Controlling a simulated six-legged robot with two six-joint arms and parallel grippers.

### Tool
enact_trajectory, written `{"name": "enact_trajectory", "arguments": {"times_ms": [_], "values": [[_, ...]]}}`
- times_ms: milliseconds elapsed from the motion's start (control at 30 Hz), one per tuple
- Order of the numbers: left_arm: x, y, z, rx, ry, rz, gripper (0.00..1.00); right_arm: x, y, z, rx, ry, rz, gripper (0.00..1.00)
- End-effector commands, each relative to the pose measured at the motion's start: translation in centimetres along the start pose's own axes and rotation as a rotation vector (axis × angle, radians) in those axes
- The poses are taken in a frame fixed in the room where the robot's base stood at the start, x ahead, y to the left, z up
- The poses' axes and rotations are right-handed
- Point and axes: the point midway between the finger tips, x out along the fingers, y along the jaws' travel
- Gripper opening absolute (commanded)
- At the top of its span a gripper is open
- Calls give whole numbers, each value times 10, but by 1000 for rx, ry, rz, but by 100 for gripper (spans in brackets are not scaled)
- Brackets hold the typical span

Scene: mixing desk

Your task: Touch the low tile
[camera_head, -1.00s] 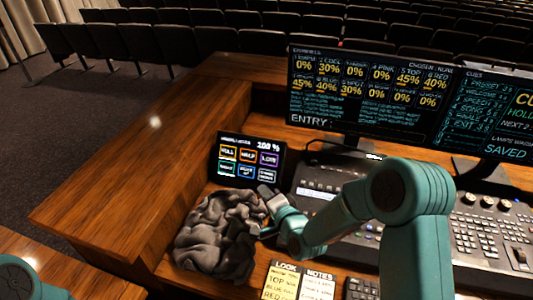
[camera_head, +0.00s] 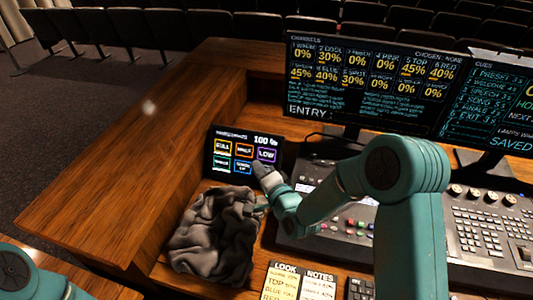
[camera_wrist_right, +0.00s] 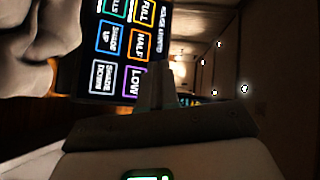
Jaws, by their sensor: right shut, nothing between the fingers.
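The low tile (camera_head: 266,155) is a purple-outlined button marked LOW at the top right of a small dark touch panel (camera_head: 211,165). It also shows in the right wrist view (camera_wrist_right: 133,83), turned on its side. My right gripper (camera_head: 259,168) is shut and empty, with its tips just below the low tile in the head view. It covers the tile beneath. In the right wrist view the fingertips (camera_wrist_right: 160,75) are beside the low tile; I cannot tell whether they touch the screen. My left gripper is out of view.
A crumpled grey cloth (camera_head: 212,235) lies in front of the panel, close to my right gripper. A mixing console (camera_head: 350,215) and monitors (camera_head: 360,85) stand to the right. Note cards (camera_head: 283,283) lie at the front. The wooden desk's left side (camera_head: 130,160) is clear.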

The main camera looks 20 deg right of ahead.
Motion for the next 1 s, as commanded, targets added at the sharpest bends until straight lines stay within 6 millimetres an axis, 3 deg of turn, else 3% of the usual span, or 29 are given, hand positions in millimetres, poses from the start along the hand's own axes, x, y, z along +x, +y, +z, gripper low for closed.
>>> {"name": "enact_trajectory", "arguments": {"times_ms": [467,600,1000], "values": [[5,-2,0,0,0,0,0,43,31,-30,0,0,1,0],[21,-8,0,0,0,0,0,56,42,-38,-1,1,-2,0],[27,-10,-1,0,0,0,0,65,44,-46,0,0,0,0]]}}
